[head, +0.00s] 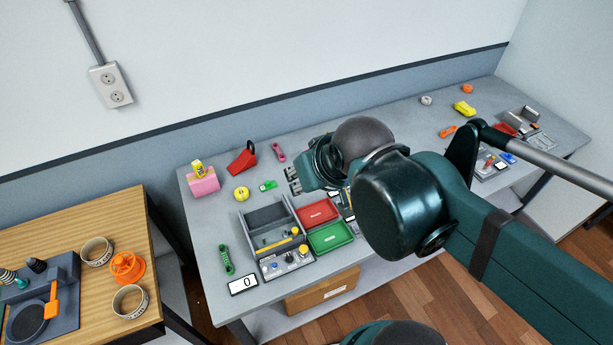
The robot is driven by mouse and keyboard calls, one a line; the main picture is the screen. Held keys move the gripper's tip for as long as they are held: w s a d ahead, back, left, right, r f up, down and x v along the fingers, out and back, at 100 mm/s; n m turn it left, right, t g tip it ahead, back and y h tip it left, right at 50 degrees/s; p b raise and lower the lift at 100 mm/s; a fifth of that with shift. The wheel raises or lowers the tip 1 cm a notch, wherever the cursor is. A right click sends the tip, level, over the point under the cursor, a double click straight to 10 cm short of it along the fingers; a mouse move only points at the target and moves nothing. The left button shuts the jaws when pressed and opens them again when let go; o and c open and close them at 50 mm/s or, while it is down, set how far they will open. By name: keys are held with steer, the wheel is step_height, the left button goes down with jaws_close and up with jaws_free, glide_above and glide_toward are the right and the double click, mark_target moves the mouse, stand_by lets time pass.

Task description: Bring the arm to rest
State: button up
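My dark green arm reaches in from the right, over the grey table (210,262). My gripper (293,180) is at the arm's far end and points left, above the middle of the table. Its two grey fingertips show small, with a gap between them, and nothing is seen in the gap. The round wrist and elbow housings hide the rest of the hand and part of the table behind it.
A grey bin unit (262,216), red tray (318,213) and green tray (331,237) stand below my gripper. A pink block (204,184), yellow ball (241,194) and red wedge (241,162) lie left. A wooden table (170,240) stands left.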

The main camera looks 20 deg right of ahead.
steer(key=shift+f, duration=0.1)
step_height(320, 180, down, 12)
steer(key=b, duration=1.2)
stand_by(0.8)
